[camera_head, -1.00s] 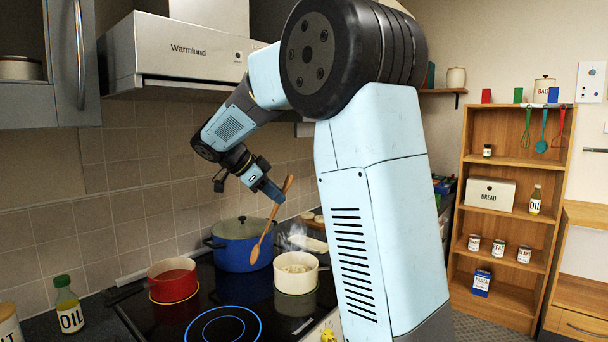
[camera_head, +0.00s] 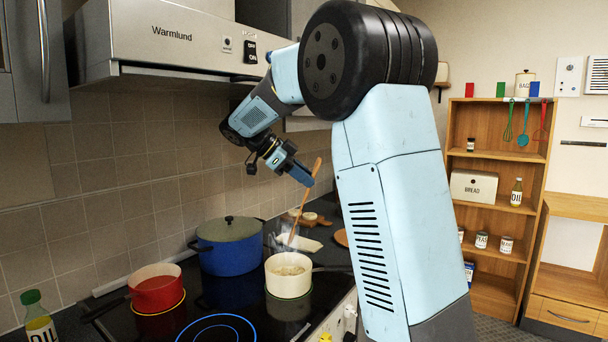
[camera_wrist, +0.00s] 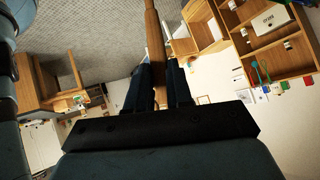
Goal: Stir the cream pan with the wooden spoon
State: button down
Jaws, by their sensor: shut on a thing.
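The cream pan (camera_head: 289,278) stands on the black hob at its right side, with pale contents and steam above it. My gripper (camera_head: 306,176) is shut on the handle of the wooden spoon (camera_head: 301,213), above and slightly right of the pan. The spoon hangs tilted, its bowl end low and to the left, just above the pan's rim; it appears outside the pan. In the wrist view the spoon handle (camera_wrist: 154,45) runs between the dark fingers (camera_wrist: 157,85). The pan is not visible in the wrist view.
A blue lidded pot (camera_head: 230,250) stands behind the cream pan and a red pan (camera_head: 157,290) to its left. A green-capped oil bottle (camera_head: 39,318) is at the lower left. Cutting boards (camera_head: 308,219) lie behind. The hood (camera_head: 185,45) overhangs the hob.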

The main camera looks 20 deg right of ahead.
notch_tip(320, 180, down, 11)
jog(key=shift+w+a+f, duration=0.2)
jog(key=shift+a, duration=0.05)
dwell(1.4)
dwell(0.4)
